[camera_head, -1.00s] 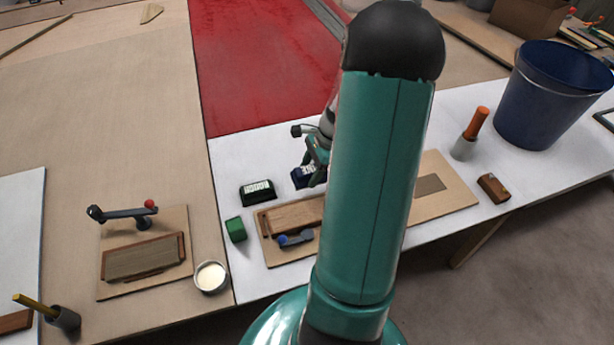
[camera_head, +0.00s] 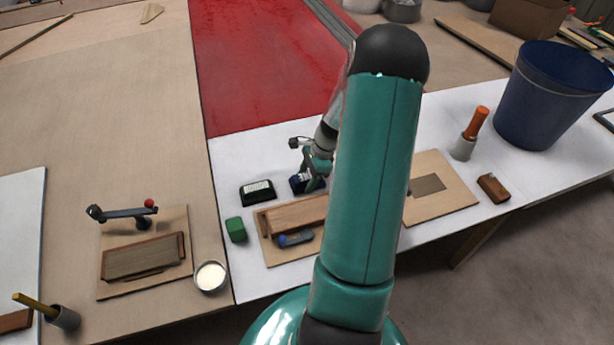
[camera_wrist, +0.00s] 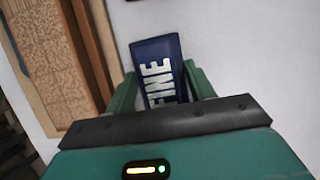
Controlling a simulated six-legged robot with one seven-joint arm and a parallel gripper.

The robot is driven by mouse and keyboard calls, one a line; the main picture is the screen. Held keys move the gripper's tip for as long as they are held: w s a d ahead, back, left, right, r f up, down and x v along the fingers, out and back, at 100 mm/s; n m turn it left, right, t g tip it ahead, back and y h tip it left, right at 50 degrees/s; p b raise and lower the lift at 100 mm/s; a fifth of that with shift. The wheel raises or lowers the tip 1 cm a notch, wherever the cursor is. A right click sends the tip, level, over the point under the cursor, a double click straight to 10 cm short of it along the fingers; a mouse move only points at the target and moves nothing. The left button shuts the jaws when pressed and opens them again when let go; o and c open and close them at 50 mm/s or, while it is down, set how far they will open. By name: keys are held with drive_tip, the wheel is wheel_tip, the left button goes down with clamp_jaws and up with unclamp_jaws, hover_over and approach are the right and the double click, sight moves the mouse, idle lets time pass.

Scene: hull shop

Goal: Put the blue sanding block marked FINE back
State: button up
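The gripper appears shut on the block. Its underside is hidden, so I cannot tell whether it touches the bench.
A wooden board with a tray (camera_head: 285,255) lies in front, holding a blue-ended tool (camera_head: 296,239). A small green block (camera_head: 236,229) stands at its left. A board with a grey patch (camera_head: 445,200), an orange-handled tool (camera_head: 476,122) and a blue bucket (camera_head: 550,100) are to the right.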

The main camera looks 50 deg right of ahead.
drive_tip(key=shift+o, duration=0.7)
